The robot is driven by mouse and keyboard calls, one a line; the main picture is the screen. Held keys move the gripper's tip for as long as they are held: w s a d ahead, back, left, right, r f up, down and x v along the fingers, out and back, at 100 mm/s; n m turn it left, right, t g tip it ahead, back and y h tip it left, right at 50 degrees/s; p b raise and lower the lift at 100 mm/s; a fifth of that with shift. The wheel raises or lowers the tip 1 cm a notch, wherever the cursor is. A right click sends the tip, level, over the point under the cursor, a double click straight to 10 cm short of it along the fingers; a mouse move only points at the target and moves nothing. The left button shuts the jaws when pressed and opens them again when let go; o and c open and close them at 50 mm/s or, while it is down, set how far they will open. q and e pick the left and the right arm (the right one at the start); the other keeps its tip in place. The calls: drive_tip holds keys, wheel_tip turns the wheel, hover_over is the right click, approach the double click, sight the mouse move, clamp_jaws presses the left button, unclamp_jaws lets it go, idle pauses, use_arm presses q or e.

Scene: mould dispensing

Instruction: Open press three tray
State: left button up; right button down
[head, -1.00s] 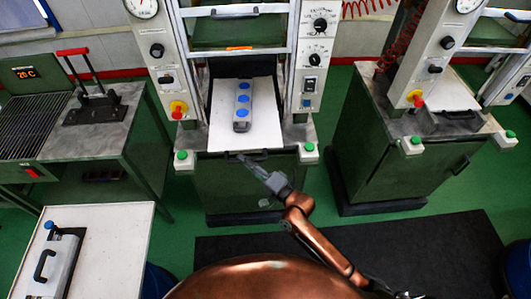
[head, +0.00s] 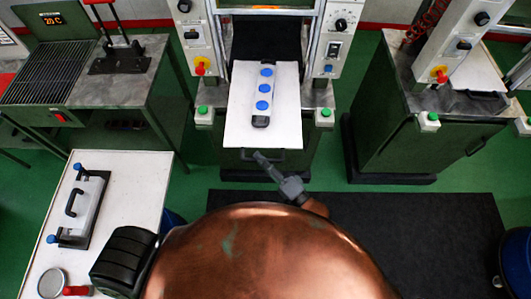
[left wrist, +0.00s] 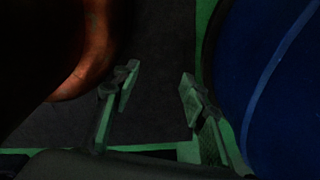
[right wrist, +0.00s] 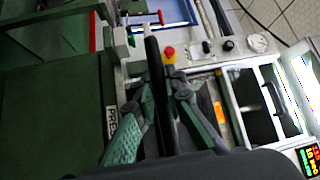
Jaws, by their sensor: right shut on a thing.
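The white press tray (head: 240,125) sticks out of the middle press (head: 232,165), past the green buttons at its sides. A narrow mould (head: 264,97) with three blue knobs lies on it. The dark tray handle (head: 285,156) is at its front edge. My right gripper (head: 260,157) is at this handle; in the right wrist view it (right wrist: 160,98) is shut on the dark handle bar (right wrist: 158,75). My left gripper (left wrist: 158,80) shows only in the left wrist view, open and empty above the dark floor mat. The press number cannot be read fully.
A white side table (head: 128,192) at the left bears another mould with a handle (head: 86,209) and a round dish (head: 53,283). Another press (head: 395,150) stands at the right. A dark mat (head: 420,235) covers the floor. A blue drum (left wrist: 275,90) stands beside my left gripper.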

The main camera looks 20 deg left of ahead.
drive_tip(key=shift+a+r, duration=0.1)
drive_tip(key=shift+r, duration=0.15)
drive_tip(key=c, duration=2)
unclamp_jaws()
drive_tip(key=shift+f, duration=0.1)
use_arm(q)
drive_tip(key=shift+w, duration=0.7)
use_arm(e)
drive_tip(key=shift+s+d+f, duration=0.1)
drive_tip(key=shift+s+d, duration=0.05)
drive_tip(key=shift+d, duration=0.1)
use_arm(q)
drive_tip(key=shift+s+f, duration=0.1)
drive_tip(key=shift+s, duration=0.1)
use_arm(e)
drive_tip(key=v, duration=1.1)
drive_tip(key=shift+s+d, duration=0.15)
drive_tip(key=shift+d, duration=0.05)
